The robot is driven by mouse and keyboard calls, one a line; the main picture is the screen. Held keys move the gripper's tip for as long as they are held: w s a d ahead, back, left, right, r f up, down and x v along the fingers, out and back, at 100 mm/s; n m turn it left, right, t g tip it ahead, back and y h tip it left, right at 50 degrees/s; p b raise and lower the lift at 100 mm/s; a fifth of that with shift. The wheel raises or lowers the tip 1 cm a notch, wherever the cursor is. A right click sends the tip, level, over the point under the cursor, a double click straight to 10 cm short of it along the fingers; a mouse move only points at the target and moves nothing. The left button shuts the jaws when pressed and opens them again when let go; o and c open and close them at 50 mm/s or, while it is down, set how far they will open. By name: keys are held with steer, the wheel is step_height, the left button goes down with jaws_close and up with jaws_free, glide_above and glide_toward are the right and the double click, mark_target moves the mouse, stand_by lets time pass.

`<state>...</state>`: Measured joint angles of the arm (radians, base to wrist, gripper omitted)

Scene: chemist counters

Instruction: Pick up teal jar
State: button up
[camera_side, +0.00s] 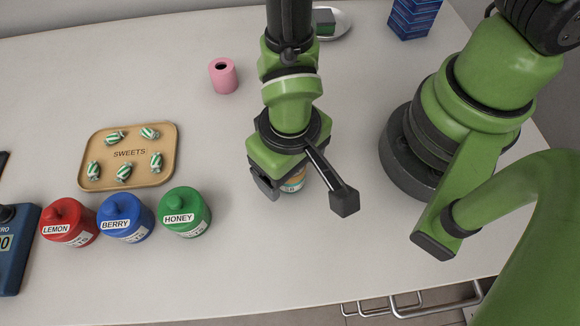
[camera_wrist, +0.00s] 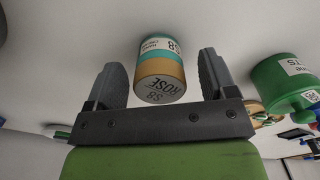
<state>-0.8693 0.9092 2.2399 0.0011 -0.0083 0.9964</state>
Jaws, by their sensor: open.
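The teal jar (camera_wrist: 160,68) shows in the wrist view, with a teal body, white label and a tan lid lettered "ROSE". It lies between the two open fingers of my gripper (camera_wrist: 163,80), with a gap visible on each side. In the side view my gripper (camera_side: 305,193) is low over the counter, and only a small part of the jar (camera_side: 293,182) shows beneath it. The rest of the jar is hidden by my gripper there.
On the counter (camera_side: 150,285), a green HONEY jar (camera_side: 186,213), blue BERRY jar (camera_side: 126,219) and red LEMON jar (camera_side: 70,223) stand left. A SWEETS tray (camera_side: 106,181) holds several striped sweets. A pink cylinder (camera_side: 223,76) stands farther back. The counter front of my gripper is clear.

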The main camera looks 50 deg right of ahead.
steer(key=shift+f, duration=0.4)
steer(key=c, duration=1)
steer(key=shift+r, duration=0.1)
steer(key=shift+c, duration=0.2)
